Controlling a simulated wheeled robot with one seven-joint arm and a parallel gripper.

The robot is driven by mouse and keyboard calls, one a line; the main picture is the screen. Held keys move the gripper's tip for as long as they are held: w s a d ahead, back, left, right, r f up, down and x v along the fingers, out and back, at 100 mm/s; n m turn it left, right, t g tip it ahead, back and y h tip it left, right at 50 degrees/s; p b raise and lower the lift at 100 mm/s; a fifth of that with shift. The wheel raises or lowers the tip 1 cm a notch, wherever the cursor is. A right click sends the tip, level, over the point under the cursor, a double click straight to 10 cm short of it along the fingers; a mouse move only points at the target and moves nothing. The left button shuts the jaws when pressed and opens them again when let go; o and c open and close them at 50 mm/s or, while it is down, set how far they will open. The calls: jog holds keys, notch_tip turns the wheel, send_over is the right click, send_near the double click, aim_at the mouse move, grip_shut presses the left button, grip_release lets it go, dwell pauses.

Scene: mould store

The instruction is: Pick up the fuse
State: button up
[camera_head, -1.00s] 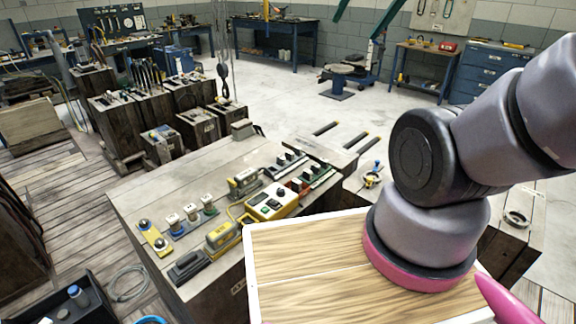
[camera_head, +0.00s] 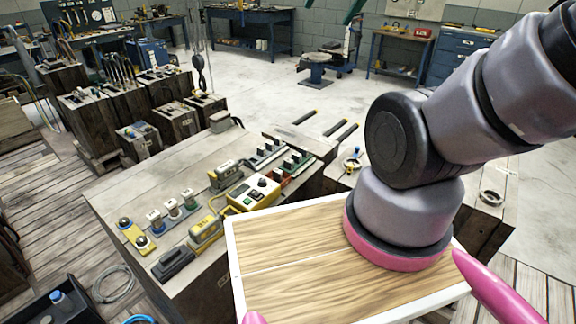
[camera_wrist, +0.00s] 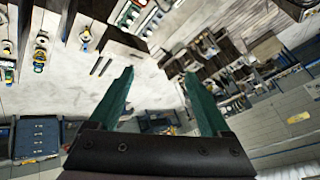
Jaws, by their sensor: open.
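Three small cylindrical pieces with white tops (camera_head: 171,209) stand on a blue base on the wooden bench (camera_head: 140,187), in the head view. They look like fuses, but I cannot tell for sure which thing is the fuse. My gripper (camera_wrist: 159,78) is open and empty in the wrist view, its two green fingers well apart. It is raised and points out over the floor, away from the bench pieces. In the head view it is almost wholly out of the picture at the top.
A yellow control box (camera_head: 252,193), a yellow meter (camera_head: 205,232), a black block (camera_head: 173,263) and a yellow plate with two knobs (camera_head: 136,236) crowd the bench. Dark wooden blocks (camera_head: 178,124) stand behind it. A blue workbench (camera_head: 250,28) is at the back.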

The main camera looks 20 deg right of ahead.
jog(key=c, duration=0.3)
jog(key=shift+w+d, duration=0.1)
jog(key=shift+w, duration=0.05)
jog(key=shift+c, duration=0.3)
jog(key=w+d+f+n+g+h, duration=0.1)
jog(key=w+d+f, duration=0.25)
jog(key=w, duration=0.25)
jog(key=w+d+f+n+h, duration=0.2)
jog(key=w+f, duration=0.3)
jog(key=w, duration=0.2)
jog(key=n+g+y, duration=0.3)
jog(key=n+y, duration=0.1)
jog(key=n, duration=0.4)
send_over(289, 160)
jog(key=s+d, duration=0.2)
notch_tip(289, 160, down, 38)
jog(key=shift+t, duration=0.3)
jog(key=shift+s+x, duration=0.1)
jog(key=shift+x, duration=1.45)
jog(key=shift+s+x, duration=0.15)
jog(key=shift+x, duration=1.4)
